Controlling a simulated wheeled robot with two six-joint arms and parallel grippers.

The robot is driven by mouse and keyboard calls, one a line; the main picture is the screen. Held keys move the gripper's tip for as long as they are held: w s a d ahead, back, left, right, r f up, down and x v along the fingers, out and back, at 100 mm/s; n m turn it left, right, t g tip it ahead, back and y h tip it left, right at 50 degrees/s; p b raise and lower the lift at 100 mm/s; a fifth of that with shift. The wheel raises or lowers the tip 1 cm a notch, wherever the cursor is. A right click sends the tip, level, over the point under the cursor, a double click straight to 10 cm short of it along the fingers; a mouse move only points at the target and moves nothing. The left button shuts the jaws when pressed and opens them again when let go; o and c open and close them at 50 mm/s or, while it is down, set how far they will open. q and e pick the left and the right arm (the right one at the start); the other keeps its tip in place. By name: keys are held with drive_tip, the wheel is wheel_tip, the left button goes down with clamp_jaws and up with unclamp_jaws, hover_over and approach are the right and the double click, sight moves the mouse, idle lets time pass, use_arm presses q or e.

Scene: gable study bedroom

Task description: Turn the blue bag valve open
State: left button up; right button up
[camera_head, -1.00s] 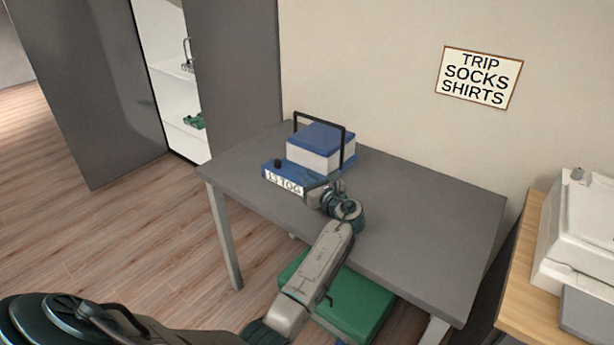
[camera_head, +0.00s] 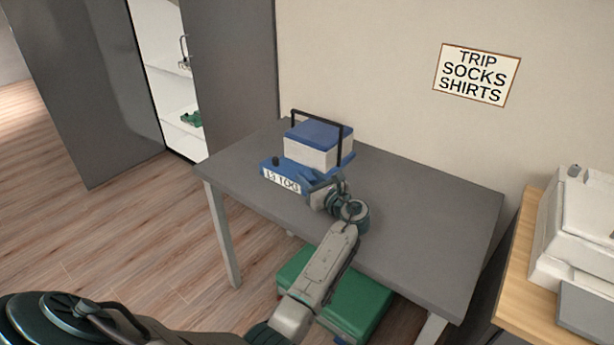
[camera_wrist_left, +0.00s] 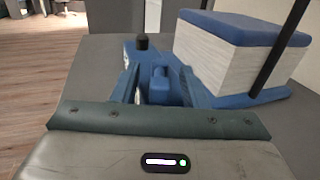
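The blue bag unit (camera_head: 269,166) lies on the grey table, with a white label with dark lettering on its front and a black knob (camera_head: 276,160) at its left end. In the left wrist view its blue valve tab (camera_wrist_left: 160,82) stands between the fingers of my left gripper (camera_wrist_left: 160,90). The fingers look apart, one on each side of the tab, with gaps beside it. In the head view my left gripper (camera_head: 318,184) reaches the front right of the unit, and my wrist hides part of it. My right gripper is not in view.
A white block with a blue top (camera_head: 318,144) and a black upright frame (camera_head: 341,148) stand close behind the gripper. The table (camera_head: 430,220) is clear to the right. A green box (camera_head: 350,300) is under it. A pale machine (camera_head: 580,235) stands at far right.

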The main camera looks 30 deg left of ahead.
use_arm(q)
drive_tip(key=v, duration=0.9)
